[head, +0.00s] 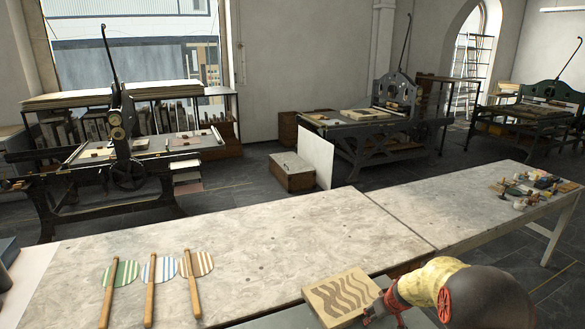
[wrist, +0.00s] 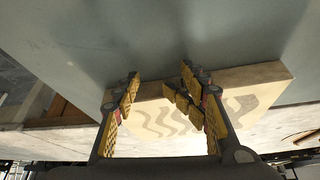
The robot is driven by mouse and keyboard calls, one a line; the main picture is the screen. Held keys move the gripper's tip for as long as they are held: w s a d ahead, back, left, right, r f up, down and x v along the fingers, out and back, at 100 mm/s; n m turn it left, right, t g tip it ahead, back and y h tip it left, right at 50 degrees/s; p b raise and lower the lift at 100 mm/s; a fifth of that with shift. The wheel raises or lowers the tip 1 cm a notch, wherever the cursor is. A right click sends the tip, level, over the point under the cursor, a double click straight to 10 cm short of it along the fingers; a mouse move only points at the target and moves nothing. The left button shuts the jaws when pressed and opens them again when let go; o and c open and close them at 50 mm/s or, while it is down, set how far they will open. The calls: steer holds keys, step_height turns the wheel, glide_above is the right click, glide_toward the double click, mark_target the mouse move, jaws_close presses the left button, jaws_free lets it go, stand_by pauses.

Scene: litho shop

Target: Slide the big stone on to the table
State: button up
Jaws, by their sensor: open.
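The big stone (head: 342,297) is a pale tan slab with dark wavy bands on its top face. In the head view it lies at the near edge of the long mottled table (head: 240,240), beside a grey surface (head: 285,320). In the wrist view the stone (wrist: 255,100) lies across the border between the grey surface (wrist: 150,35) and the paler table top; how far it overlaps each is unclear. My gripper (head: 378,309) is at the stone's right end in the head view. In the wrist view its fingers (wrist: 160,80) are apart over the stone; I cannot tell whether they touch it.
Three wooden-handled paddles with green, blue and brown striped discs (head: 197,263) lie at the table's left. Small tools (head: 535,188) cluster on its far right. The table's middle is clear. Presses (head: 370,115) stand behind on the dark floor.

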mark_target(366, 305)
steer(key=shift+w+r, duration=0.2)
steer(key=shift+w+a+p, duration=0.35)
steer(key=shift+w+a, duration=0.1)
steer(key=shift+w, duration=0.6)
steer(key=shift+w+a+p, duration=0.3)
steer(key=shift+w+a, duration=0.15)
steer(key=shift+w, duration=0.6)
steer(key=shift+w+a+p, duration=0.35)
steer(key=shift+w+a, duration=0.1)
steer(key=shift+w, duration=0.6)
steer(key=shift+s+d+f+b, duration=0.15)
steer(key=shift+s+d+b, duration=0.05)
steer(key=shift+s+b, duration=0.25)
steer(key=shift+s+d+f+b, duration=0.15)
steer(key=shift+s+b, duration=0.15)
steer(key=shift+s, duration=0.1)
steer(key=shift+s+d+r+b, duration=0.1)
steer(key=shift+s+d+b, duration=0.15)
steer(key=shift+s+b, duration=0.25)
steer(key=shift+s+d+b, duration=0.2)
steer(key=shift+s+b, duration=0.1)
steer(key=shift+s, duration=0.35)
step_height(366, 305, up, 9)
steer(key=p, duration=0.4)
steer(key=shift+p, duration=0.4)
